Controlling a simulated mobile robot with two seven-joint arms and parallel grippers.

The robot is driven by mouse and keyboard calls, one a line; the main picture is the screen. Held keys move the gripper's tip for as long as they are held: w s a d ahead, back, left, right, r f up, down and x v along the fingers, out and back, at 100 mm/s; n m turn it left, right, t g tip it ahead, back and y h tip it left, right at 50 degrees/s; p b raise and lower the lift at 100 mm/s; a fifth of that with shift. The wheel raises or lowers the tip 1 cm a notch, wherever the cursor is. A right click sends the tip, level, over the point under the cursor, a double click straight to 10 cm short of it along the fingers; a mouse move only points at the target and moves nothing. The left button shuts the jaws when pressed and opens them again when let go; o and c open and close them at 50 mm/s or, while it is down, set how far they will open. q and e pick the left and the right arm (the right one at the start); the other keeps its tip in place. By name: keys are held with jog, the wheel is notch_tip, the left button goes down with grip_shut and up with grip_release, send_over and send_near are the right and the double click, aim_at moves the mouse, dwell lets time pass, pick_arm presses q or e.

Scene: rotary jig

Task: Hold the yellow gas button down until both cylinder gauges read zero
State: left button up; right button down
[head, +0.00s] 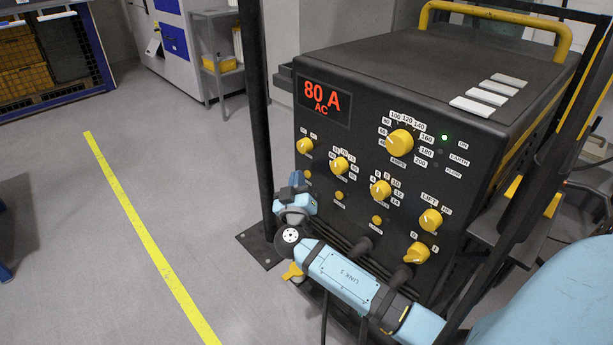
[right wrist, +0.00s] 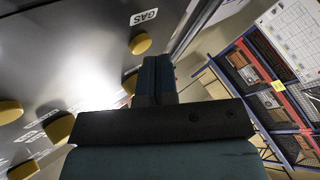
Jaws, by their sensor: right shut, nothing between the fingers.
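A small round yellow button (head: 308,174) is at the left of the black machine's front panel. It also shows in the right wrist view (right wrist: 140,43), beside an upside-down GAS label (right wrist: 143,17). My right gripper (head: 297,179) is shut and empty, just left of this button in the head view. Its closed fingers (right wrist: 158,66) show close beside the button in the right wrist view. I see no contact, but the exact gap is hard to tell. No cylinders or gauges can be made out. My left gripper is not in view.
The machine (head: 345,115) reads 80 A AC and has several yellow knobs (head: 400,142) close to my arm. A dark post (head: 256,110) stands on a floor plate just left of my gripper. Grey floor with a yellow line (head: 140,220) is open further left.

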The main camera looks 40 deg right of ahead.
jog(key=shift+d+b, duration=0.35)
dwell(0.5)
dwell(3.3)
jog(key=shift+a+b, duration=0.5)
jog(key=shift+a, duration=0.3)
jog(key=shift+f, duration=0.1)
